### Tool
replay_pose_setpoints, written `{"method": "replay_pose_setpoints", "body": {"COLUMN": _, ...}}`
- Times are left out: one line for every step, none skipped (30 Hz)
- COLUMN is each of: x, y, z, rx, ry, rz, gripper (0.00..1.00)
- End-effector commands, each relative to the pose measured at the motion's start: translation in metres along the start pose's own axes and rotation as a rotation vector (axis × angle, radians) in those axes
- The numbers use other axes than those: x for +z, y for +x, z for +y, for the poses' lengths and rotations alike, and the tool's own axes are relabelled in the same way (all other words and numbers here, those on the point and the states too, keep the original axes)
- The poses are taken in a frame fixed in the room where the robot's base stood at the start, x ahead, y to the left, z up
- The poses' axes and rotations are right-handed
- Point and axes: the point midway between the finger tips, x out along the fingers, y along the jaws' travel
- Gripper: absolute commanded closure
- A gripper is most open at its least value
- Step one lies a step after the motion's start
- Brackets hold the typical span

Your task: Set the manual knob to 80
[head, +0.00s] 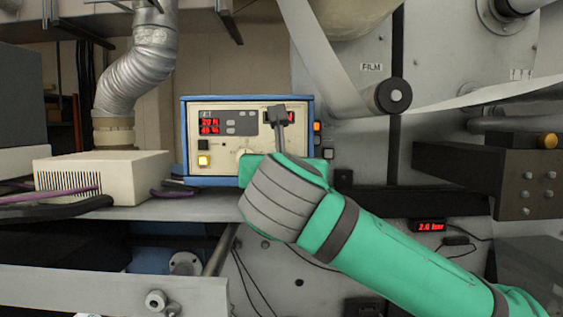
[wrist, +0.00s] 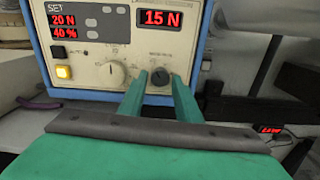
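The control box front (wrist: 85,55) fills the upper wrist view; in the head view the box (head: 222,103) stands behind my arm. Its red displays read 20 N and 40 % under SET (wrist: 63,25), and 15 N (wrist: 161,17) at right. A black knob (wrist: 160,79) sits at the lower right of the panel. A pale knob (wrist: 113,73) with a pointer is left of it. The small labels are not legible. My gripper (wrist: 159,77) has its two green fingers on either side of the black knob, seemingly with slight gaps. In the head view my arm hides the fingers and black knob.
A lit yellow button (wrist: 63,72) is at the panel's lower left. A cream vented box (head: 110,170) and cables lie on the shelf (head: 190,208) at left. A film roller (head: 393,95) and a dark block (head: 512,183) with a yellow button are at right.

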Motion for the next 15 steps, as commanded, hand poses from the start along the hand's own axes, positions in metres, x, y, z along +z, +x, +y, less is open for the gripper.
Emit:
{"method": "replay_pose_setpoints", "body": {"x": 0.0000, "y": -0.0001, "z": 0.0000, "rx": 0.000, "ry": 0.000, "rz": 0.000, "gripper": 0.82}}
{"method": "replay_pose_setpoints", "body": {"x": 0.0000, "y": -0.0001, "z": 0.0000, "rx": 0.000, "ry": 0.000, "rz": 0.000, "gripper": 0.89}}
{"method": "replay_pose_setpoints", "body": {"x": 0.0001, "y": -0.0002, "z": 0.0000, "rx": 0.000, "ry": 0.000, "rz": 0.000, "gripper": 0.99}}
{"method": "replay_pose_setpoints", "body": {"x": 0.0001, "y": -0.0002, "z": 0.0000, "rx": 0.000, "ry": 0.000, "rz": 0.000, "gripper": 1.00}}
{"method": "replay_pose_setpoints", "body": {"x": 0.0001, "y": -0.0002, "z": 0.0000, "rx": 0.000, "ry": 0.000, "rz": 0.000, "gripper": 1.00}}
{"method": "replay_pose_setpoints", "body": {"x": -0.0001, "y": -0.0002, "z": 0.0024, "rx": 0.000, "ry": 0.000, "rz": 0.000, "gripper": 0.99}}
{"method": "replay_pose_setpoints", "body": {"x": -0.0001, "y": -0.0002, "z": 0.0017, "rx": 0.000, "ry": 0.001, "rz": 0.000, "gripper": 0.99}}
{"method": "replay_pose_setpoints", "body": {"x": -0.0001, "y": -0.0002, "z": 0.0016, "rx": 0.001, "ry": 0.002, "rz": 0.000, "gripper": 0.99}}
{"method": "replay_pose_setpoints", "body": {"x": -0.0001, "y": -0.0002, "z": 0.0016, "rx": 0.001, "ry": 0.005, "rz": 0.000, "gripper": 0.99}}
{"method": "replay_pose_setpoints", "body": {"x": -0.0001, "y": -0.0001, "z": 0.0016, "rx": 0.002, "ry": 0.009, "rz": 0.000, "gripper": 0.99}}
{"method": "replay_pose_setpoints", "body": {"x": 0.0000, "y": 0.0000, "z": 0.0017, "rx": 0.002, "ry": 0.013, "rz": 0.000, "gripper": 0.99}}
{"method": "replay_pose_setpoints", "body": {"x": 0.0001, "y": 0.0000, "z": 0.0016, "rx": 0.002, "ry": 0.022, "rz": 0.000, "gripper": 1.00}}
{"method": "replay_pose_setpoints", "body": {"x": 0.0002, "y": 0.0001, "z": 0.0014, "rx": 0.002, "ry": 0.030, "rz": -0.001, "gripper": 1.00}}
{"method": "replay_pose_setpoints", "body": {"x": 0.0003, "y": 0.0001, "z": 0.0011, "rx": 0.002, "ry": 0.040, "rz": -0.001, "gripper": 1.00}}
{"method": "replay_pose_setpoints", "body": {"x": 0.0005, "y": 0.0001, "z": 0.0006, "rx": 0.002, "ry": 0.056, "rz": -0.001, "gripper": 0.99}}
